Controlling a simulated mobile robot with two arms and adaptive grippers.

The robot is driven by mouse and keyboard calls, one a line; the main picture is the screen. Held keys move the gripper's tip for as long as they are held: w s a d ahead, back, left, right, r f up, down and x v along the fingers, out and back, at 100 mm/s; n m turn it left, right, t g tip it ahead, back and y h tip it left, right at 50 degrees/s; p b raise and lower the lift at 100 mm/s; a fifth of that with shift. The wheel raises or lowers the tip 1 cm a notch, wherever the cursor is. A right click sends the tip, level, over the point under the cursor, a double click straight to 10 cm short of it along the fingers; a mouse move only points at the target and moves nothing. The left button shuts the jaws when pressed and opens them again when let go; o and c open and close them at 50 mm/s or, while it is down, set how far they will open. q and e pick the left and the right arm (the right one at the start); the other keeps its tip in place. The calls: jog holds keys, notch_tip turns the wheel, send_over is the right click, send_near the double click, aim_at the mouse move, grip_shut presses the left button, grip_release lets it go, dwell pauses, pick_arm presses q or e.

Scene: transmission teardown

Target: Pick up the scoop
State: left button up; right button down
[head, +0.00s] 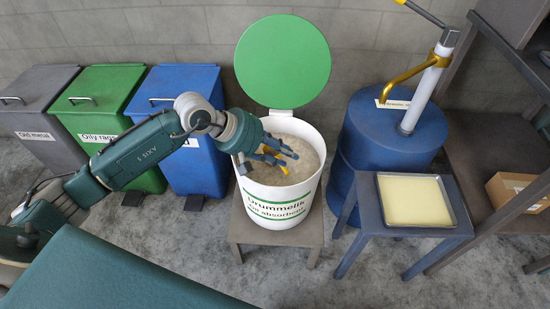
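My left gripper (287,159) reaches in from the left over the open white bucket (278,213), labelled as oil absorbent. Its dark blue and yellow fingers are just above or at the pale granules (306,150) inside. I cannot tell whether the fingers are open or shut. A scoop cannot be made out clearly. A small yellow piece shows at the fingertips, and I cannot tell whether it is part of a scoop or of the gripper. My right gripper is not in view.
The bucket stands on a low stool (239,232), its green lid (282,62) raised behind. Grey (35,112), green (92,110) and blue (190,150) bins stand left. A blue drum (385,135) with pump and a small table (379,235) with a tray (437,229) stand right.

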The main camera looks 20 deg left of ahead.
pick_arm(q)
jog(key=a+f, duration=0.1)
jog(key=f, duration=0.1)
jog(key=w+a+f+y, duration=0.1)
jog(key=f, duration=0.1)
jog(key=w+a+f+m+y, duration=0.1)
jog(key=a+f, duration=0.1)
jog(key=shift+w, duration=0.25)
jog(key=b+x, duration=0.1)
jog(key=x, duration=0.4)
jog(key=shift+w+d+f, duration=0.1)
jog(key=shift+d+f, duration=0.05)
jog(key=shift+f, duration=0.15)
jog(key=c, duration=0.6)
grip_shut()
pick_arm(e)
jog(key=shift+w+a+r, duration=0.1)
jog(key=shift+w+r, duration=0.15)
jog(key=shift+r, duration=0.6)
